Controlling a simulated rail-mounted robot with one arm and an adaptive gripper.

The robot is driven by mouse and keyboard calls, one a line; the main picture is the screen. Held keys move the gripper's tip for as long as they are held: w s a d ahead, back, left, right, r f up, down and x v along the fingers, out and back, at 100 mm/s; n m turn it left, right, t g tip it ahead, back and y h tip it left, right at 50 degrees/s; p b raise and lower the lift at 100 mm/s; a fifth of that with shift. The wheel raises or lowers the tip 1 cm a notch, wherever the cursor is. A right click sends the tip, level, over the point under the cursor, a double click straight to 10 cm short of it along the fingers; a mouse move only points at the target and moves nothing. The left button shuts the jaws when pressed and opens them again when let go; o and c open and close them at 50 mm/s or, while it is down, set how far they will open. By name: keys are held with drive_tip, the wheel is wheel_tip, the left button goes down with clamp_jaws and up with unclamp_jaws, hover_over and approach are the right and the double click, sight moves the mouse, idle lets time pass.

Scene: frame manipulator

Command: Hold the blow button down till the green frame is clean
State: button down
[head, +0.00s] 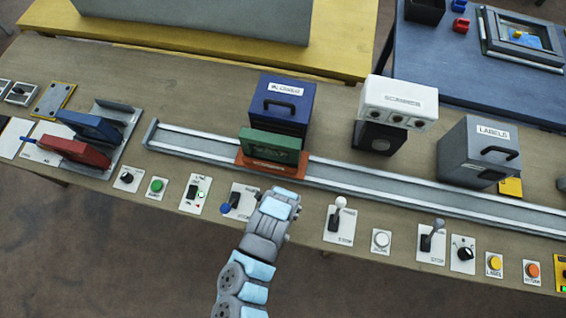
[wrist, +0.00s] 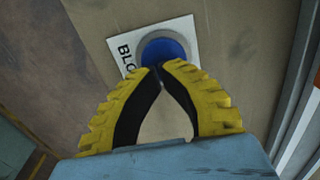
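The green frame (head: 270,145) stands upright on an orange carriage (head: 270,168) on the rail, in front of a dark blue box. Dark marks show on its face, too small to read as dirt or lettering. The blue blow button (wrist: 165,50) sits on a white plate marked "BLO" in the wrist view; my arm hides it in the head view. My gripper (wrist: 160,68) is shut and empty, its yellow and black fingertips together over the near edge of the button. I cannot tell whether they press it. In the head view my gripper (head: 280,205) is at the panel below the carriage.
The rail (head: 400,190) runs across the bench, with a blue-knobbed lever (head: 230,203) left of my gripper and a white-knobbed lever (head: 338,212) to its right. Behind the rail are the dark blue box (head: 283,92), a white scanner (head: 398,100) and a grey labels box (head: 475,160).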

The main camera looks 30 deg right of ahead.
drive_tip(key=shift+f+b, duration=1)
drive_tip(key=shift+b, duration=0.15)
drive_tip(key=shift+a+r, duration=0.1)
idle(2.0)
wheel_tip(320, 180, up, 5)
drive_tip(key=p, duration=0.3)
drive_tip(key=shift+w, duration=0.1)
drive_tip(key=shift+w+r+b, duration=0.1)
drive_tip(key=shift+r+b, duration=0.05)
drive_tip(key=shift+b, duration=0.25)
wheel_tip(320, 180, up, 9)
idle(0.4)
